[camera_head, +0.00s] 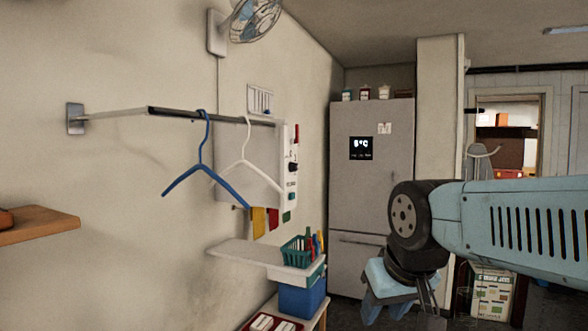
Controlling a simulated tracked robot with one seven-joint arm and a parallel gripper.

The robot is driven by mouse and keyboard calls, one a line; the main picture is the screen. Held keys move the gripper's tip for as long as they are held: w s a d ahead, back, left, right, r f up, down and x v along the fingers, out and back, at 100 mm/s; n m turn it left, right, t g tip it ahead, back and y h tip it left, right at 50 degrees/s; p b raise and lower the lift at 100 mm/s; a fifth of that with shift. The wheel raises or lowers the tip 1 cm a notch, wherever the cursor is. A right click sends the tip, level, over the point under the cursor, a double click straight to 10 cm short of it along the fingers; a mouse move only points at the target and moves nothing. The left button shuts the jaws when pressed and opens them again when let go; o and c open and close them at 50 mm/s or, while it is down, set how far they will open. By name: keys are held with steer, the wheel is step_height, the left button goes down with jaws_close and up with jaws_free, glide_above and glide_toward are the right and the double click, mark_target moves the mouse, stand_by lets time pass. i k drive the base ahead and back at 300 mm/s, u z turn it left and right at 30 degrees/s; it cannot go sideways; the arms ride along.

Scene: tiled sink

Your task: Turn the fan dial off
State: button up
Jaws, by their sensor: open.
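A wall fan (256,20) with a blue-grey cage is mounted high on the left wall, cut off by the top edge. A narrow white control panel (291,185) is on the same wall, near the corner by the fridge. A dark round dial (293,167) shows on it; its setting is too small to read, and I cannot tell for sure that it belongs to the fan. My gripper (404,302) hangs low in front of the fridge, to the right of the panel and well apart from it. It is open and empty.
A rail (225,118) with a blue hanger (205,168) and a white hanger (246,162) juts out left of the panel. Below the panel are a shelf (245,252), a green basket (295,250) and a blue bin (301,298). The fridge (372,200) stands behind.

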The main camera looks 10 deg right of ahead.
mark_target(293, 167)
steer(key=u, duration=0.1)
steer(key=i, duration=1)
steer(key=z, duration=0.1)
